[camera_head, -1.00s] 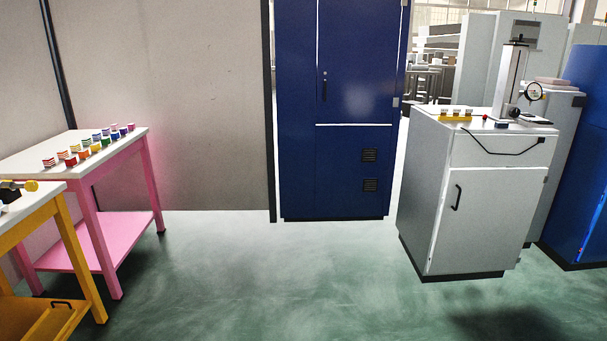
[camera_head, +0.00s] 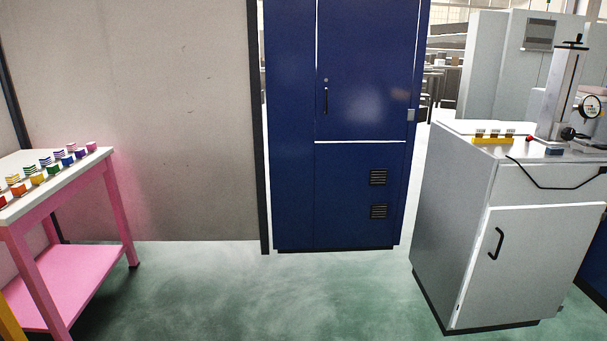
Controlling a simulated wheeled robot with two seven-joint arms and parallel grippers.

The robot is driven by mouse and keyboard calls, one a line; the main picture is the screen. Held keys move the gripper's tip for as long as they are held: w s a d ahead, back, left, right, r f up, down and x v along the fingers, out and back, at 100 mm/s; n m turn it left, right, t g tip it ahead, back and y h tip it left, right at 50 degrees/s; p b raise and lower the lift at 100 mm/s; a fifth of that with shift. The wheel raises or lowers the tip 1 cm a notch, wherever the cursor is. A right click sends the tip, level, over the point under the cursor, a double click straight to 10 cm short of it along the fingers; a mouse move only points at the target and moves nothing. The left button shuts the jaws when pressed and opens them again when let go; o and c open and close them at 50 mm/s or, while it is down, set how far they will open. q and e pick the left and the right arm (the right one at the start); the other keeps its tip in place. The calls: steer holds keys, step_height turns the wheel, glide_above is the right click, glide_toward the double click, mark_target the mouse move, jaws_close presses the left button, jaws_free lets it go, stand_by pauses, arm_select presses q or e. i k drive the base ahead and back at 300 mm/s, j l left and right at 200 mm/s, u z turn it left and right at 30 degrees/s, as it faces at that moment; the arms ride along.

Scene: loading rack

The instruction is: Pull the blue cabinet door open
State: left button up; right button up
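The tall blue cabinet (camera_head: 290,150) stands ahead, a little right of the middle, with its top cut off by the picture's edge. Its upper blue door (camera_head: 362,70) is shut, with a thin bright seam along its left and bottom edges. A dark vertical handle (camera_head: 325,100) sits near the door's left edge, with a small round lock just above it. A hinge shows at the door's right edge. Below is a blue panel with two dark vents. Neither of my grippers is in view.
A grey cabinet (camera_head: 455,220) with a gauge stand on top is at the right. A pink table (camera_head: 75,280) with several small coloured pieces is at the left. A beige wall panel (camera_head: 150,130) stands behind it. The green floor (camera_head: 260,300) between them is clear.

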mark_target(365, 52)
steer(key=i+z, duration=0.1)
steer(key=i, duration=0.4)
steer(key=i+j+z, duration=0.15)
steer(key=i, duration=0.3)
steer(key=i+j+z, duration=0.1)
steer(key=i, duration=0.35)
steer(key=i+j+z, duration=0.2)
steer(key=i+z, duration=0.2)
steer(key=i+j+z, duration=0.8)
